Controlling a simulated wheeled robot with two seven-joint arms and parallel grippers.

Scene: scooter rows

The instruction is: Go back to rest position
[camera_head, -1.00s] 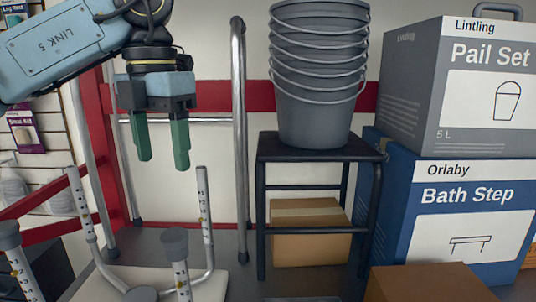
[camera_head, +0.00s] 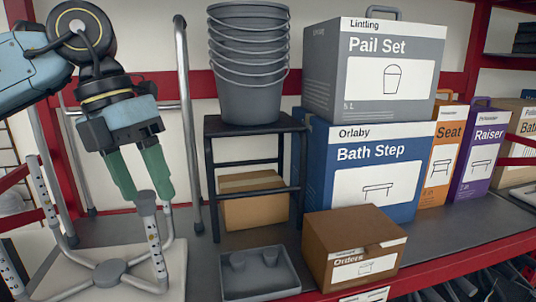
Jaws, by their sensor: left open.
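My left gripper (camera_head: 140,182) hangs down at the left of the head view, its two green fingers apart with nothing visible between them. Its arm comes in from the upper left. The fingertips appear just above or in front of a grey-capped metal post (camera_head: 150,235) of a white-based stand (camera_head: 172,270); I cannot tell whether they touch. My right gripper is not in view.
Stacked grey pails (camera_head: 250,70) stand on a black stool (camera_head: 255,124) over a cardboard box (camera_head: 255,207). A Pail Set box (camera_head: 330,70) sits on a Bath Step box (camera_head: 370,170). A grey tray (camera_head: 260,275) and brown Orders box (camera_head: 350,240) lie in front.

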